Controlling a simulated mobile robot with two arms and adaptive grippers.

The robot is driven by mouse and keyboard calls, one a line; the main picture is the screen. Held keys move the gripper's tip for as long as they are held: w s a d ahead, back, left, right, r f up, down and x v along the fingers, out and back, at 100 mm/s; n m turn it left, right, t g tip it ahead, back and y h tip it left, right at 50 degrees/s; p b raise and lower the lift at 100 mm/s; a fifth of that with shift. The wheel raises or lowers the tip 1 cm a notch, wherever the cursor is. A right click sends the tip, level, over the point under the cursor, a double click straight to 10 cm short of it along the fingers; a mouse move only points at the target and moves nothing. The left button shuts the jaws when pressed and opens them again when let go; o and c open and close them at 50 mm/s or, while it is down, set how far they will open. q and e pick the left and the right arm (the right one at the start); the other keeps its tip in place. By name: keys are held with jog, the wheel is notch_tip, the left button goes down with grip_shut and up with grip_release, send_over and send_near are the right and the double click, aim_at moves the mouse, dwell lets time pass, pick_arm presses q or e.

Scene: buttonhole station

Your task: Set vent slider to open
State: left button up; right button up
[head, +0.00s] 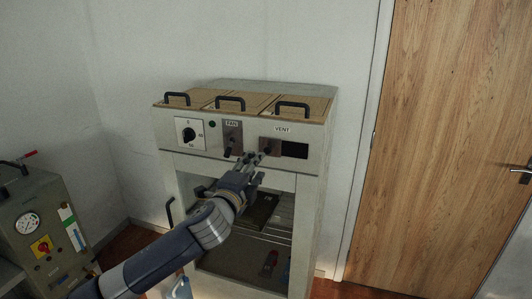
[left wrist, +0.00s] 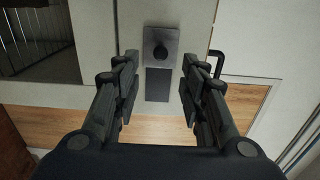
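The vent slider (head: 268,146) is a grey-brown plate at the left end of its panel under the VENT label in the head view. A dark slot (head: 294,150) shows to its right. In the left wrist view the slider plate (left wrist: 172,37) carries a round dark knob (left wrist: 160,51), with the dark slot (left wrist: 158,84) below it. My left gripper (head: 261,156) is at the slider and partly hides its lower part. The gripper (left wrist: 160,64) is open and empty, a finger on each side of the knob's line; contact cannot be told. My right gripper is not in view.
The fan switch (head: 232,137) and a dial (head: 189,134) sit left of the vent. Black lid handles (head: 292,108) stick up above. Below is an open-looking cavity (head: 245,255). A gauge cabinet (head: 40,225) stands at left, a wooden door (head: 450,120) at right.

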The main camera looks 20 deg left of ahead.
aim_at(267, 152)
pick_arm(q)
jog(key=shift+w+d+p, duration=0.2)
jog(key=shift+w+p, duration=0.3)
jog(key=shift+w, duration=1.65)
jog(key=shift+w+d+p, duration=0.15)
jog(key=shift+w+p, duration=0.35)
jog(key=shift+w, duration=1.65)
jog(key=shift+c, duration=0.6)
grip_shut()
